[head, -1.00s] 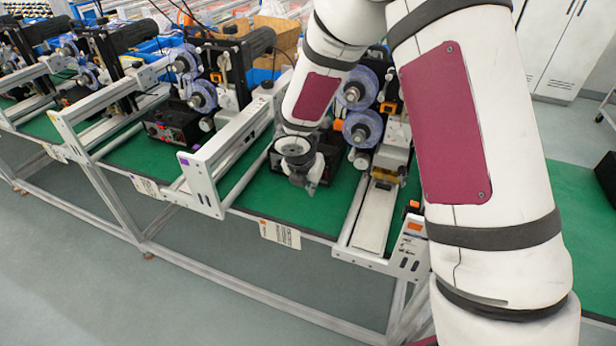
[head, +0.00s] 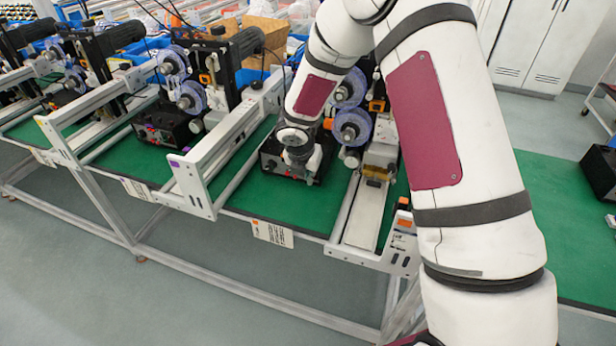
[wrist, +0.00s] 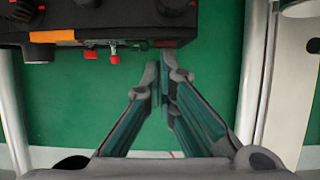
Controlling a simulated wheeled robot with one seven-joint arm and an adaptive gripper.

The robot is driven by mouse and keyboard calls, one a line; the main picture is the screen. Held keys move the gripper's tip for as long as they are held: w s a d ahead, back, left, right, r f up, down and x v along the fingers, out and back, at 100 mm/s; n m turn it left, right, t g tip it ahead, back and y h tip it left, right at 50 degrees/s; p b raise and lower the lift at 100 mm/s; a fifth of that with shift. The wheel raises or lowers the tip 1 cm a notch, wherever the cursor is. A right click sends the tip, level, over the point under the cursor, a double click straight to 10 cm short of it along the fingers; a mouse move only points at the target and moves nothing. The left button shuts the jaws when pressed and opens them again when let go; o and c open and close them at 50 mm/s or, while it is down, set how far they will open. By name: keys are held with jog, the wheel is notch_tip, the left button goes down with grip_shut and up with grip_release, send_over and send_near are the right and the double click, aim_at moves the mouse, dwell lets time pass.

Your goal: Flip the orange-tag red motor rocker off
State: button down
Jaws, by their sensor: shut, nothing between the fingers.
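A black control box (wrist: 120,22) fills the top left of the wrist view, with an orange tag (wrist: 52,36) on its front edge. To the right of the tag, two small red-tipped switches stick out: a left one (wrist: 90,54) and a right one (wrist: 115,59). I cannot tell which is the motor rocker or how it is set. My gripper (wrist: 160,78) is shut and empty, its tips below and right of the switches, apart from them. In the head view the box (head: 270,158) is partly hidden behind my gripper (head: 308,172).
The green bench top (wrist: 70,110) is clear below the box. A pale rail (wrist: 262,70) runs along the right. In the head view, blue reels (head: 350,127) stand behind my wrist, and a similar black box (head: 160,125) sits at the left station.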

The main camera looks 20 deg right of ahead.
jog(key=shift+w+d, duration=0.2)
jog(key=shift+r, duration=0.1)
jog(key=shift+a+r+p, duration=0.1)
jog(key=shift+r+p, duration=0.3)
jog(key=shift+r, duration=0.3)
jog(key=shift+s, duration=0.1)
